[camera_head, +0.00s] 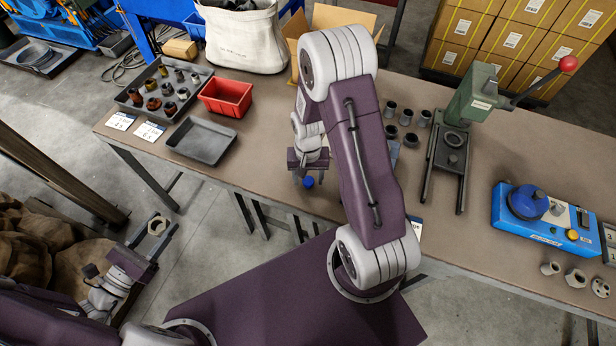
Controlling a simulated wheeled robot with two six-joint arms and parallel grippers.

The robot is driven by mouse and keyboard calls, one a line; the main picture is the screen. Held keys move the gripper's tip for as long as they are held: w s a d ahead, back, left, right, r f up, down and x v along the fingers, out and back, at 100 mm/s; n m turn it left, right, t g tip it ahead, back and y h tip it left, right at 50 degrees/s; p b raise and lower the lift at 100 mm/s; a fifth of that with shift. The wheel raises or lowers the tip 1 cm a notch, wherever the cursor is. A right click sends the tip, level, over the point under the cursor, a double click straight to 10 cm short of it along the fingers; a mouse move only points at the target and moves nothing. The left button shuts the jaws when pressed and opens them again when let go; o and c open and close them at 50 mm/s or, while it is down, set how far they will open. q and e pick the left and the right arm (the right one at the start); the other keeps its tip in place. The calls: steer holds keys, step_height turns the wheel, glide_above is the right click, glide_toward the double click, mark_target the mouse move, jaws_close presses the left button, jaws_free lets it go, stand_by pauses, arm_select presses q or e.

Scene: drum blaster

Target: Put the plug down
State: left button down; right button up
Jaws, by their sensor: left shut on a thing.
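My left gripper (154,232) is at the lower left, out in front of the bench. It is shut on a pale metal ring-shaped fitting (158,225). My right gripper (307,166) is over the bench near its front edge, partly behind my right arm. A small blue plug (308,182) shows right at its fingertips. I cannot tell whether the fingers grip it or whether it touches the bench top.
On the bench (262,150) are a grey tray of fittings (150,72), an empty grey tray (202,141), a red bin (226,97), a green press (470,95) and a blue device (545,212). Several grey fittings stand right of my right arm. Brown sacks (60,245) lie at lower left.

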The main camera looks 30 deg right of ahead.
mark_target(308, 181)
steer(key=shift+r, duration=0.2)
step_height(308, 181, up, 12)
steer(key=p, duration=0.2)
steer(key=s+a+r+n+t, duration=0.1)
steer(key=s+a+n, duration=0.4)
steer(key=s, duration=0.3)
steer(key=shift+s+r, duration=0.15)
steer(key=shift+s, duration=0.05)
